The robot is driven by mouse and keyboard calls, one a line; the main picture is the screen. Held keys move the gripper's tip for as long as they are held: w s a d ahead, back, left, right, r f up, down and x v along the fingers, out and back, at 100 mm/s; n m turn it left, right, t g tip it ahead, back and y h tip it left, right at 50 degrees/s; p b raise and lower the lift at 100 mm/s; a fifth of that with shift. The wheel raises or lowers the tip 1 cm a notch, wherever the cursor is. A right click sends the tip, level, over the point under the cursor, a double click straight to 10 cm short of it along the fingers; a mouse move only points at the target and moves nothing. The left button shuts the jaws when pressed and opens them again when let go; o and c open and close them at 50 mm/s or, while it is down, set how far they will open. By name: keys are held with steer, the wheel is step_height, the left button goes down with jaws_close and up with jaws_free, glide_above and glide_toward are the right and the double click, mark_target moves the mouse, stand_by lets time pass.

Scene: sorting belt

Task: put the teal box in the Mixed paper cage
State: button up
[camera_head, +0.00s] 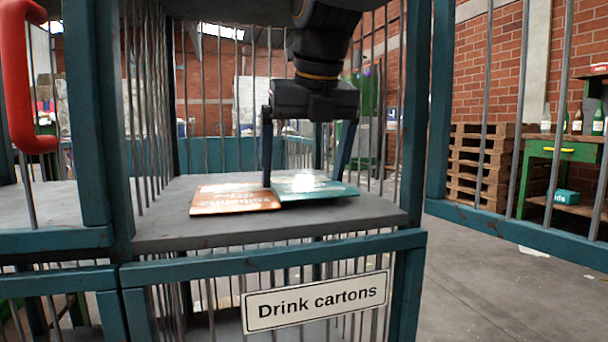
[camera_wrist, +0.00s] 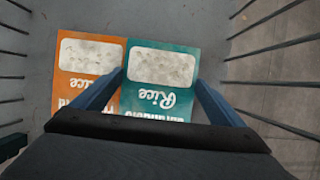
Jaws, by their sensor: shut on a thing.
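The teal box (camera_head: 318,191), a flat carton marked "Rice" in the wrist view (camera_wrist: 160,68), lies at the grey shelf inside the cage labelled "Drink cartons" (camera_head: 316,300). My gripper (camera_head: 303,181) is shut on it, one finger at each side. I cannot tell whether the box is lifted clear of the shelf. An orange flat carton (camera_head: 236,198) lies right beside it on the left, touching or nearly touching the left finger. No label reading "Mixed paper" is in view.
Teal posts and grey bars surround the shelf (camera_head: 160,234); its front is open. Another cage stands at left, with a red handle (camera_head: 22,80) near it. At right are a barred panel (camera_head: 520,232), stacked pallets (camera_head: 480,165) and a green bench (camera_head: 560,150) with bottles.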

mark_target(316, 190)
steer(key=o, duration=0.7)
steer(key=shift+s+f, duration=0.1)
steer(key=shift+f, duration=0.3)
steer(key=p+v, duration=0.1)
steer(key=v, duration=0.2)
steer(key=shift+p, duration=0.4)
steer(key=s+p, duration=0.1)
steer(key=s, duration=0.1)
steer(key=s+d+p, duration=0.1)
steer(key=s, duration=0.1)
steer(key=s+d+p, duration=0.1)
steer(key=s, duration=0.1)
steer(key=shift+r, duration=0.3)
steer(key=shift+a+p, duration=0.1)
steer(key=shift+p, duration=0.85)
steer(key=p, duration=0.3)
steer(key=shift+s+p, duration=0.2)
steer(key=shift+p, duration=0.1)
steer(key=p, duration=0.2)
steer(key=shift+s+p, duration=0.3)
steer(key=shift+p, duration=0.1)
